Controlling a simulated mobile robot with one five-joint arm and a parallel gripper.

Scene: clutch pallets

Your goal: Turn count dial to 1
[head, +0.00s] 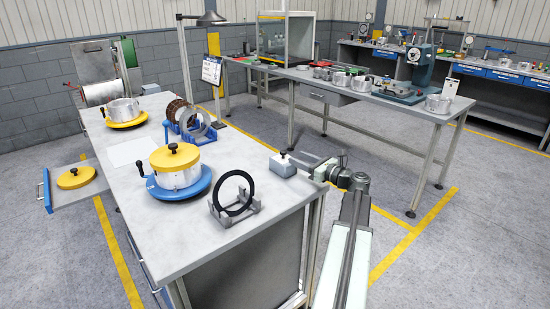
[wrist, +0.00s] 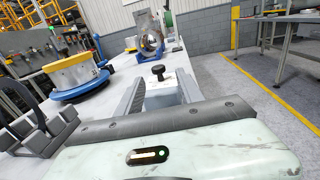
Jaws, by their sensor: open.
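A small grey box (head: 283,166) with a black knob (head: 284,155) on top stands at the right edge of the near table. It looks like the count dial, but no numbers can be read. In the wrist view the knob (wrist: 158,71) and the box (wrist: 160,90) show straight ahead. My gripper (head: 312,162) is at the table's right edge, just right of the box. In the wrist view its two fingers (wrist: 161,78) are spread apart, one on each side of the box in the picture. Nothing is held, and I cannot tell whether they touch the box.
A black ring on a grey stand (head: 221,215) and a silver drum on a blue turntable (head: 205,188) stand left of the box. Blue fixtures (head: 187,127) and a yellow turntable (head: 126,121) are farther back. An aisle separates a second bench (head: 410,108) at right.

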